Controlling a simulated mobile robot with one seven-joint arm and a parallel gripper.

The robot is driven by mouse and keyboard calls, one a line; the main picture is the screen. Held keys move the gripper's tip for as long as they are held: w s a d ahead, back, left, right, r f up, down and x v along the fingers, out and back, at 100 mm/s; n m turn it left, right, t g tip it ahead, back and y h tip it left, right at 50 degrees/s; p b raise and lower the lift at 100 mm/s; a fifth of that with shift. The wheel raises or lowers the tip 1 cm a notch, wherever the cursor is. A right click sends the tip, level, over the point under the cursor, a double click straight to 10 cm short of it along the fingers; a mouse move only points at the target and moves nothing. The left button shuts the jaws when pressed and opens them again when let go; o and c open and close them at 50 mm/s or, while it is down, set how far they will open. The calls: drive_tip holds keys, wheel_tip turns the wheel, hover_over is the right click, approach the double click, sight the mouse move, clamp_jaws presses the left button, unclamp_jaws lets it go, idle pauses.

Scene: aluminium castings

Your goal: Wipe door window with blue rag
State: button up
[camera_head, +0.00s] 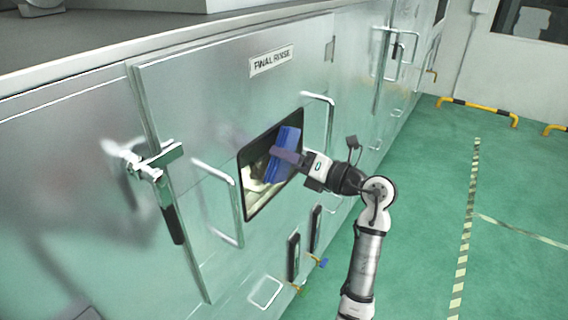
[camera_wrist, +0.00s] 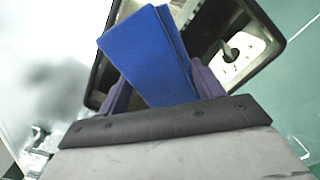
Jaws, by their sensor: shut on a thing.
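The door window (camera_head: 254,182) is a dark-framed pane set in a steel door (camera_head: 200,100) marked "FINAL RINSE". The blue rag (camera_head: 284,152) is held up at the window's right part, in front of the pane; I cannot tell for sure whether it touches the glass. My gripper (camera_head: 290,157) is shut on the rag. In the wrist view the folded rag (camera_wrist: 150,58) stands between the purple fingers (camera_wrist: 160,92) and hides the middle of the window. The window's dark frame (camera_wrist: 97,80) shows around it.
Bar handles (camera_head: 238,215) stand out on both sides of the window. A latch (camera_head: 160,165) with a dark grip juts out at the door's left. Small dark handles (camera_head: 294,256) sit below. Green floor (camera_head: 420,220) to the right is clear, with yellow-black barriers (camera_head: 478,108) farther back.

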drive_tip(key=w+d, duration=0.1)
drive_tip(key=w, duration=0.1)
drive_tip(key=w+d, duration=0.1)
drive_tip(key=w, duration=0.1)
drive_tip(key=shift+d, duration=0.2)
idle(0.3)
drive_tip(key=b+v, duration=0.1)
drive_tip(key=v, duration=0.5)
idle(0.4)
drive_tip(key=shift+s+d, duration=0.1)
drive_tip(key=shift+v, duration=1.35)
